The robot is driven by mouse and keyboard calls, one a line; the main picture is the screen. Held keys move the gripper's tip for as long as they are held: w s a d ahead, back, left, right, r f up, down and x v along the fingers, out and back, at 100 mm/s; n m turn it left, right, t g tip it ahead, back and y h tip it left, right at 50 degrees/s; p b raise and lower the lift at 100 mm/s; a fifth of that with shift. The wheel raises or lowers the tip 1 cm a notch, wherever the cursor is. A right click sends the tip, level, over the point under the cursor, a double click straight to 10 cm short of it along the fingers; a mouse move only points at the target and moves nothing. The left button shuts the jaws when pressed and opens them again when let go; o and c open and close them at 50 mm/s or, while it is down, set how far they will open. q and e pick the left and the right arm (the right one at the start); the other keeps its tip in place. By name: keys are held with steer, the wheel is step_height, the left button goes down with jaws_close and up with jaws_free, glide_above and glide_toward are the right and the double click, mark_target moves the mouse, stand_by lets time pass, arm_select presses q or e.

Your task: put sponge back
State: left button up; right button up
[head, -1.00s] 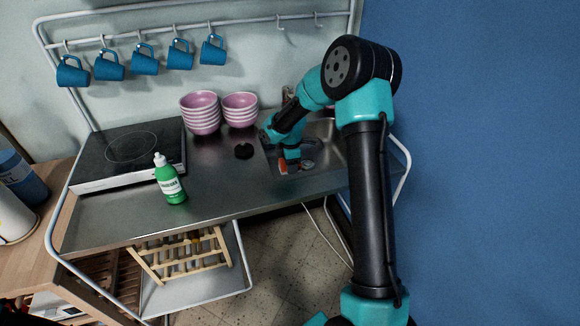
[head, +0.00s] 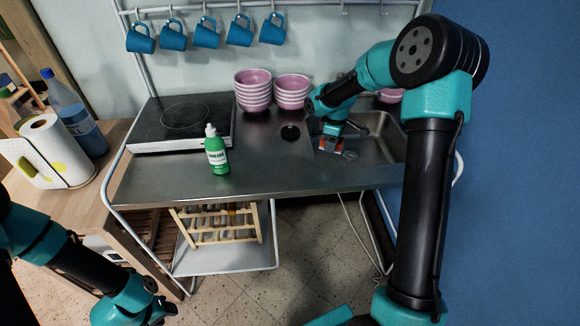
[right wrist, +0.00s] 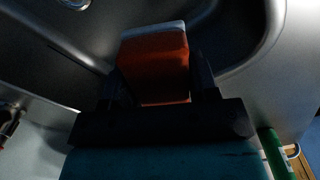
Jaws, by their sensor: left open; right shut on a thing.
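The sponge (right wrist: 155,62) is orange with a pale layer along its far edge. In the right wrist view my right gripper (right wrist: 160,88) is shut on it, a black finger on each side. In the head view the sponge (head: 331,145) shows as a small orange patch below my right gripper (head: 332,138), at the left part of the metal sink (head: 386,150). I cannot tell whether it touches the sink floor. My left gripper (head: 158,312) is low at the bottom left of the head view, away from the counter, open, with no object seen in it.
A green soap bottle (head: 217,152) stands on the counter (head: 270,172). Pink bowls (head: 253,92) are stacked behind, near a dark round stopper (head: 290,132). A hob (head: 184,118) is at the left. Blue mugs (head: 205,34) hang above. A paper towel roll (head: 50,150) stands far left.

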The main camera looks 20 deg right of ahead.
steer(key=a+m, duration=0.1)
steer(key=a, duration=0.1)
steer(key=w+a+r+m, duration=0.1)
steer(key=a+m, duration=0.1)
steer(key=a, duration=0.1)
steer(key=a+m, duration=0.1)
steer(key=a, duration=0.2)
steer(key=shift+w+a+r+m, duration=0.2)
steer(key=shift+w+r+m, duration=0.1)
steer(key=shift+r, duration=0.1)
steer(key=a+m, duration=0.2)
steer(key=a, duration=0.3)
steer(key=a+m, duration=0.2)
steer(key=a, duration=0.3)
steer(key=a+m, duration=0.2)
steer(key=a, duration=0.3)
steer(key=shift+r+m, duration=0.3)
steer(key=shift+a+m, duration=0.3)
steer(key=shift+a, duration=0.4)
steer(key=s+n, duration=0.1)
steer(key=s+r+n, duration=0.1)
steer(key=s+n, duration=0.1)
steer(key=shift+s+a, duration=0.1)
steer(key=shift+s, duration=0.05)
steer(key=s+r+n, duration=0.1)
steer(key=s+n, duration=1.3)
steer(key=shift+s+r+n, duration=0.2)
steer(key=shift+r+n, duration=0.1)
